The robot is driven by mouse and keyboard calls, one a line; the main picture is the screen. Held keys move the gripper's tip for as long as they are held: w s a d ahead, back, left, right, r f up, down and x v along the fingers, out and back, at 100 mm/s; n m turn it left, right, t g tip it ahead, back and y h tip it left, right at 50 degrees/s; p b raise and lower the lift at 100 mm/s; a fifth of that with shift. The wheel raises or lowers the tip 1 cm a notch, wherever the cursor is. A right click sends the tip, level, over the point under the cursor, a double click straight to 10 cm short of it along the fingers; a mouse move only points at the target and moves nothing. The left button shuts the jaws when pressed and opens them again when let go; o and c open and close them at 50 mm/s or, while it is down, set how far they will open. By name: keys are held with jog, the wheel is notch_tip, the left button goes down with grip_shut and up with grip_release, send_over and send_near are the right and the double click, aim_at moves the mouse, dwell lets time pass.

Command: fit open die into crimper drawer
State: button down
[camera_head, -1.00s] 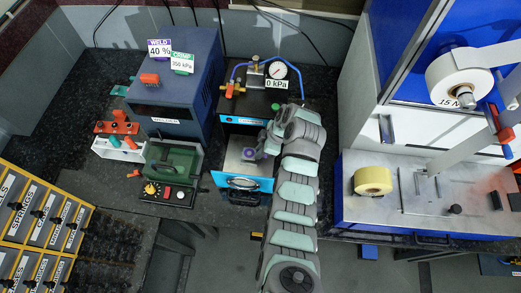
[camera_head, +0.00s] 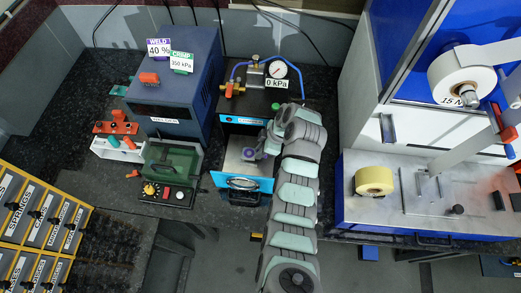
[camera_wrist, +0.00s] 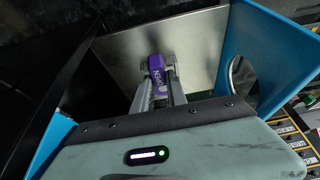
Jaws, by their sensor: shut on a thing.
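The crimper (camera_head: 245,119) has its blue-fronted drawer (camera_head: 222,181) pulled out, with a metal floor. The drawer's blue side wall also shows in the wrist view (camera_wrist: 265,40), and its metal floor (camera_wrist: 125,45) lies beyond my fingers. The purple open die (camera_head: 249,153) is over the drawer floor. In the wrist view the purple die (camera_wrist: 157,68), with partly readable lettering, is between my fingertips. My gripper (camera_head: 258,153) reaches into the drawer from the right and is shut on the die. I cannot tell whether the die touches the floor or sits in a seat.
A gauge sign reads 0 kPa (camera_head: 277,84) above the crimper. A blue welder box (camera_head: 172,85) and a green-lidded unit (camera_head: 172,160) stand to the left. A yellow tape roll (camera_head: 374,180) is on the right bench. Drawer walls closely flank my gripper.

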jog(key=shift+b, duration=0.35)
jog(key=shift+f+b, duration=1.05)
jog(key=shift+r, duration=0.2)
jog(key=shift+r, duration=0.6)
jog(key=shift+b, duration=1.05)
dwell(1.8)
jog(key=shift+f+b, duration=0.6)
jog(key=shift+f, duration=0.25)
jog(key=c, duration=1.3)
grip_release()
jog(key=shift+o, duration=0.2)
jog(key=shift+r, duration=0.15)
